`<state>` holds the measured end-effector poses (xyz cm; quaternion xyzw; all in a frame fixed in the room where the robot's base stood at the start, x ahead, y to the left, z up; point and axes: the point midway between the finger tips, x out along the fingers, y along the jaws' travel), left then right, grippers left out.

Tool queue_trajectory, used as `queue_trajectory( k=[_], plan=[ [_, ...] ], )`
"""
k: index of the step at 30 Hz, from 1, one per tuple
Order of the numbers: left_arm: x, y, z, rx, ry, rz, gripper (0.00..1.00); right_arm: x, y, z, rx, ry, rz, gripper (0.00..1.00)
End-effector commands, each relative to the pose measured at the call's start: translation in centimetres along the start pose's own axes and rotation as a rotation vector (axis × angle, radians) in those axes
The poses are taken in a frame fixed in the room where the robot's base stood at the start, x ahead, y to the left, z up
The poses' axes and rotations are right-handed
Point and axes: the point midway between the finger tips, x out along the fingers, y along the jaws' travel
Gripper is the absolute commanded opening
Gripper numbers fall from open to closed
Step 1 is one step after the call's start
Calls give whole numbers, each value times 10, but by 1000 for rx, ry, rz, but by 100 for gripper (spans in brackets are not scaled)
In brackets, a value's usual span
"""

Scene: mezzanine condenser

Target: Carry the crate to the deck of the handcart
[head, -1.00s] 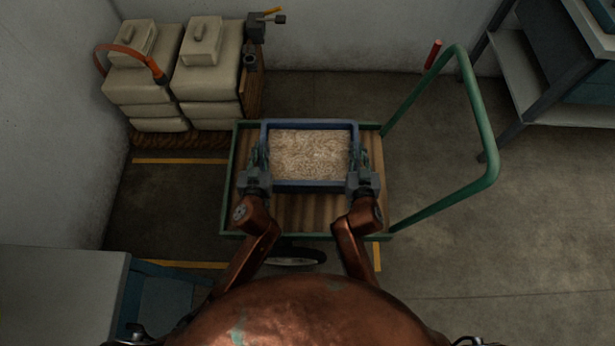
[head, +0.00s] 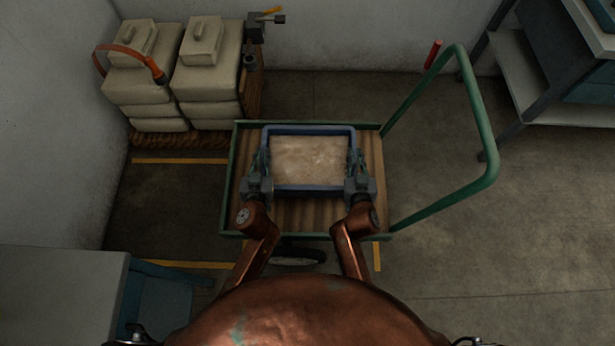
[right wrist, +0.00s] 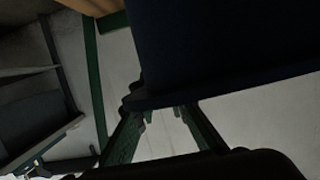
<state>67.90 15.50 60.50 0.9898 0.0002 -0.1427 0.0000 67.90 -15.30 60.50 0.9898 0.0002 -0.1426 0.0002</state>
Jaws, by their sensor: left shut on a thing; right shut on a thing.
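The blue crate (head: 308,188) with pale, grainy contents is over the wooden deck of the green-framed handcart (head: 376,160). From above I cannot tell for sure whether its bottom touches the deck. My left gripper (head: 262,165) is shut on the crate's left side. My right gripper (head: 354,163) is shut on its right side. The right wrist view shows the crate's dark side (right wrist: 220,50) close up, with the right gripper's fingers (right wrist: 165,115) at its lower edge.
The cart's green handle (head: 490,150) rises on the right. Stacked pale sacks (head: 205,70) stand behind left. A grey table (head: 55,290) is at the lower left, a shelf unit (head: 560,70) at the upper right. The floor right of the cart is clear.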

Motion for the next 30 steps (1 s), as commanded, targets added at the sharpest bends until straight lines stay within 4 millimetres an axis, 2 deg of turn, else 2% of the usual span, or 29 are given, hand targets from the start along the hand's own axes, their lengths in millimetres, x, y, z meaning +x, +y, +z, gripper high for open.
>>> queue_trajectory(
  k=[1, 9, 10, 17, 30],
  plan=[
    [0, -2, -5, 2, 11, -4, 0, 0, 1, -6, -1, 13, 2, 0],
    [3, -2, 5, 2, 10, -3, 0, 3, 2, 4, -1, 13, 2, 0],
    [3, -3, 12, 2, -2, -7, 13, 3, 3, 11, -1, 0, 6, 13],
    [3, -2, 11, 1, 0, -4, 29, 3, 2, 11, -1, 0, 3, 29],
    [4, 0, 12, 0, 0, -1, 30, 4, 1, 12, 0, 0, 1, 30]
  ],
)
